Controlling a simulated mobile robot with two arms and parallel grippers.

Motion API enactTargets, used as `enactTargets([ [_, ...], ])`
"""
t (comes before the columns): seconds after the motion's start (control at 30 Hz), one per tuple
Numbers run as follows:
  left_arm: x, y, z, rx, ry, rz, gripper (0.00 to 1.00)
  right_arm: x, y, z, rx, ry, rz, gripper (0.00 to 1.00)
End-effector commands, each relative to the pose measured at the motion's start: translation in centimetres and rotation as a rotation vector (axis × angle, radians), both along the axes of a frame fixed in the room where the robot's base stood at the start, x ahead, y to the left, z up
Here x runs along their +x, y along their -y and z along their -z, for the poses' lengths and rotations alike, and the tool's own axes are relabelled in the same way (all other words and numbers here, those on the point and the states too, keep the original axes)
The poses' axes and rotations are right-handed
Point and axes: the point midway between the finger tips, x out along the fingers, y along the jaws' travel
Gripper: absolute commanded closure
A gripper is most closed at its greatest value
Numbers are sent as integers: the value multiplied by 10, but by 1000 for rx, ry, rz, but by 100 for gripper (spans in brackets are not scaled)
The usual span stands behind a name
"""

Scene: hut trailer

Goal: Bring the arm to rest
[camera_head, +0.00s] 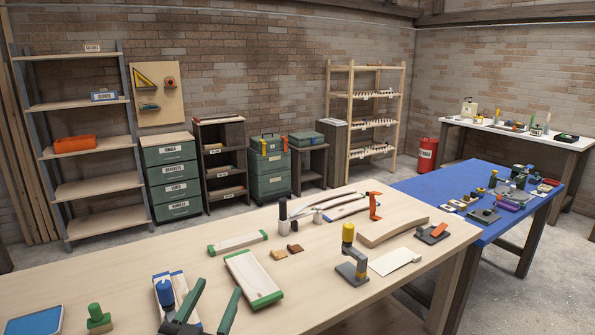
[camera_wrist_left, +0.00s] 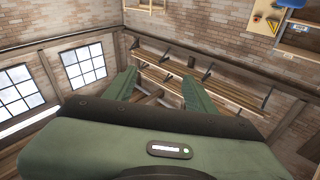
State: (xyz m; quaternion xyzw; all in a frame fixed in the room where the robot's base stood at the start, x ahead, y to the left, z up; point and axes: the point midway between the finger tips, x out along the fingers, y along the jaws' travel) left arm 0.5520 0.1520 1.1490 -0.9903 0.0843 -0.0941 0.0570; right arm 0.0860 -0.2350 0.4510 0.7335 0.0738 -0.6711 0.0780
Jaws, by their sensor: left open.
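My left gripper (camera_head: 220,287) shows at the bottom of the head view, low over the near part of the wooden bench (camera_head: 130,265). Its two green fingers stand apart, with no object held between them. In the left wrist view the gripper (camera_wrist_left: 161,74) is also open and empty, with brick walls, windows and a wooden rack far beyond its fingertips. The rest of the left arm is outside the head view. My right gripper is in neither view.
Near the left gripper are a blue-handled tool (camera_head: 163,291), a green-ended board (camera_head: 252,274) and a green knobbed block (camera_head: 97,319). A yellow-topped clamp (camera_head: 348,234) stands farther right. A blue table (camera_head: 470,178) adjoins on the right. The bench's left middle is clear.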

Motion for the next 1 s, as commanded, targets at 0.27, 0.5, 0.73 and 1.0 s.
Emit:
enactTargets([
  [0.27, -94, -61, 174, 29, -719, -247, 45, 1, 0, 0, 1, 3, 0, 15],
  [0.5, -188, -63, 242, 95, -1117, -218, 45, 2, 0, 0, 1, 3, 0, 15],
  [0.73, -262, -56, 270, 142, -1375, -137, 45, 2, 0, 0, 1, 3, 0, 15],
  [1.0, -269, -52, 331, 160, -1461, -106, 45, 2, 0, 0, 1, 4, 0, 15],
])
